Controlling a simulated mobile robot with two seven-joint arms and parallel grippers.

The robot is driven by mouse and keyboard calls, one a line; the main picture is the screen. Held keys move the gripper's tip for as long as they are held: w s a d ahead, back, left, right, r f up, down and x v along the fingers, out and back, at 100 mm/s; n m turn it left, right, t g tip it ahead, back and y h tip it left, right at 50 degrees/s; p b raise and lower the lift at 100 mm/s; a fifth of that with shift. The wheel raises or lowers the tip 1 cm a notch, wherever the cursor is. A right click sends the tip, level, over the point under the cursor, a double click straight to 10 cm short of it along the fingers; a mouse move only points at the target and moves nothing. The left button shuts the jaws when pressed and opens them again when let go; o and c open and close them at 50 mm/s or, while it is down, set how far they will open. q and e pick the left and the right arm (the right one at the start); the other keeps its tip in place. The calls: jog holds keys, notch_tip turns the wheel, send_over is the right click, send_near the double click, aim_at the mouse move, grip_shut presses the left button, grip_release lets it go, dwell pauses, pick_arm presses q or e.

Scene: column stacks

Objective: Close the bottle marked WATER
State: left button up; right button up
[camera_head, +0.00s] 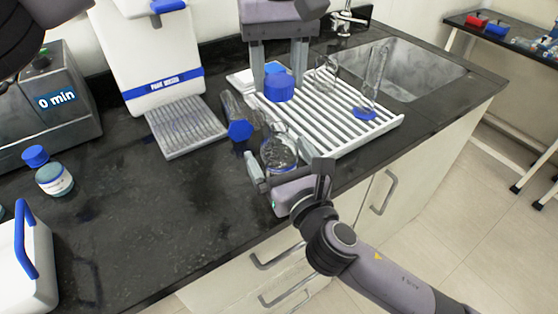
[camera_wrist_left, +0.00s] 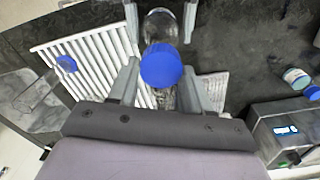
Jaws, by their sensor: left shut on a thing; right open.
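My left gripper (camera_head: 278,86) is shut on a blue screw cap (camera_head: 279,89), held above the counter at the rack's left edge. The cap also shows between its fingers in the left wrist view (camera_wrist_left: 161,66). A clear glass bottle (camera_head: 280,153) stands in front of and below the cap, with no cap visible on it. It shows beyond the cap in the left wrist view (camera_wrist_left: 161,25). My right gripper (camera_head: 274,172) is open, its fingers on either side of this bottle; contact is unclear. I cannot read a WATER mark on it.
A white drying rack (camera_head: 340,122) holds clear glassware. A white dispenser (camera_head: 160,70), a small blue-capped jar (camera_head: 53,180) and a grey device (camera_head: 45,110) stand left.

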jog(key=shift+w+a, duration=0.1)
jog(key=shift+w, duration=0.1)
jog(key=c, duration=1.4)
pick_arm(q)
send_over(278, 125)
jog(key=shift+f, duration=2.5)
pick_arm(e)
jog(key=shift+c, duration=0.2)
pick_arm(q)
jog(key=shift+f, duration=0.9)
jog(key=shift+f, duration=0.55)
